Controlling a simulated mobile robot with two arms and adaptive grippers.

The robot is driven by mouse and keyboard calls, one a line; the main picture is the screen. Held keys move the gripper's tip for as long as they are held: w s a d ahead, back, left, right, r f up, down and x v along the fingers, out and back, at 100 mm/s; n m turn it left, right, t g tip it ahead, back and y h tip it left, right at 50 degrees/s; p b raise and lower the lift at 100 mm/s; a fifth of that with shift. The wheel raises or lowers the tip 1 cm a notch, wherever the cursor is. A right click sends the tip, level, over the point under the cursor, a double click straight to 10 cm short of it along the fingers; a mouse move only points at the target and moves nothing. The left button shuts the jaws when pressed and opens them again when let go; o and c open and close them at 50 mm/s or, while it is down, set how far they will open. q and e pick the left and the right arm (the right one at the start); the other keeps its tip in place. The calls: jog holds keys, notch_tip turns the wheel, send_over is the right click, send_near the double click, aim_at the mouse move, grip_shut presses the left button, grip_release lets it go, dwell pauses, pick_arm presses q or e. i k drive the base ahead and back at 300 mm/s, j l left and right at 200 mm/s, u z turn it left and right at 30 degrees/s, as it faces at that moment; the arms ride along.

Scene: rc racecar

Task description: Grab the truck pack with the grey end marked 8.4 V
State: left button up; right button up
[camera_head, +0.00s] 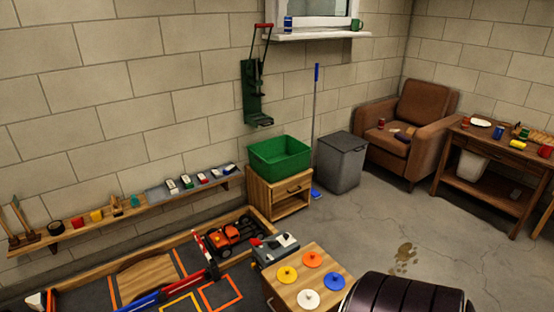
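Several small packs with pale bodies and differently coloured ends lie in a row on the right part of the wall shelf (150,206). Among them are a pack with a dark green end (172,186), another greenish one (187,182) and one with a red end (202,178). They are too small for me to read any voltage or pick out a grey end marked 8.4 V. An orange-red truck (236,232) with black wheels stands at the track's back right corner. Neither of my grippers is in view.
A grey device (275,247) sits by a wooden cabinet (322,300) topped with coloured discs. A green bin (280,160) stands on a small nightstand (286,199); a grey lidded bin (340,165) is beside it. An armchair (420,110) and workbench (500,148) stand right. Open floor lies between.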

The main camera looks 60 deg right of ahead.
aim_at(216, 173)
jog(key=i+l+z, duration=0.2)
jog(key=i+z, duration=0.25)
jog(key=i, duration=0.45)
jog(key=i+j+z, duration=0.1)
jog(key=i+z, duration=0.4)
jog(key=i, duration=0.35)
